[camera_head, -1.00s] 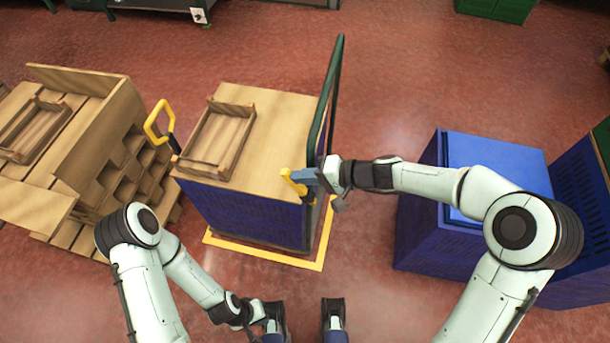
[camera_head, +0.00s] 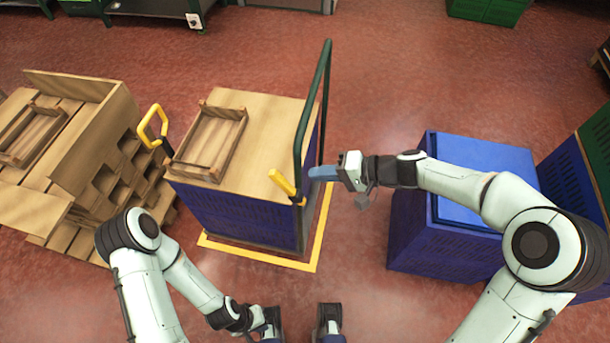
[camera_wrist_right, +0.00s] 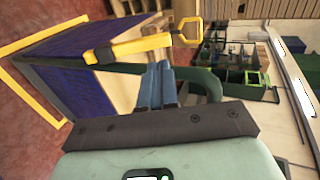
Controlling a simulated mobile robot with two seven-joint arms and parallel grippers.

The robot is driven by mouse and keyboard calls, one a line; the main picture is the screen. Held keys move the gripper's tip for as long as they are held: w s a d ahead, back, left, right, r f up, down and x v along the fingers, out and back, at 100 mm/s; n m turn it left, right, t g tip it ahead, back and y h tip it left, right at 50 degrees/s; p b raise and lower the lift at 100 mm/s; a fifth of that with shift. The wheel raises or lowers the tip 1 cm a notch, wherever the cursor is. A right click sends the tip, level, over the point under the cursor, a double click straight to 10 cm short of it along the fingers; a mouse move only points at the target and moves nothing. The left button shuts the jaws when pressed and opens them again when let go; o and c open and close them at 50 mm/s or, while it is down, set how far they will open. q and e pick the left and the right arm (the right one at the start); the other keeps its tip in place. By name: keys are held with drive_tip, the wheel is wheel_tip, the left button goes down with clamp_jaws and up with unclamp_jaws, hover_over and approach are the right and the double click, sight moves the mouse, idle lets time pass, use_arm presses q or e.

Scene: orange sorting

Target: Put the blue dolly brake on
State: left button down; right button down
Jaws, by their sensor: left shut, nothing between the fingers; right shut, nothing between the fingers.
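The blue dolly (camera_head: 240,218) stands in the middle of the head view, with a wooden board on top and a dark green push handle (camera_head: 314,110) on its right side. A yellow brake lever (camera_head: 283,184) sits at the base of the handle; it also shows in the right wrist view (camera_wrist_right: 128,47). My right gripper (camera_head: 312,173) is shut and empty, its blue fingertips just right of the lever and close to the handle. I cannot tell whether they touch. My left gripper (camera_head: 268,332) is shut and empty, low in the head view near my feet.
A wooden crate (camera_head: 238,142) lies on the dolly's board. A yellow floor outline (camera_head: 262,258) surrounds the dolly. Another yellow handle (camera_head: 152,122) stands at its left, beside stacked wooden pallets and boxes (camera_head: 70,130). Blue crates (camera_head: 412,235) stand at the right under my right arm.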

drive_tip(key=shift+r+v, duration=0.25)
drive_tip(key=shift+v, duration=2.35)
drive_tip(key=shift+a, duration=0.1)
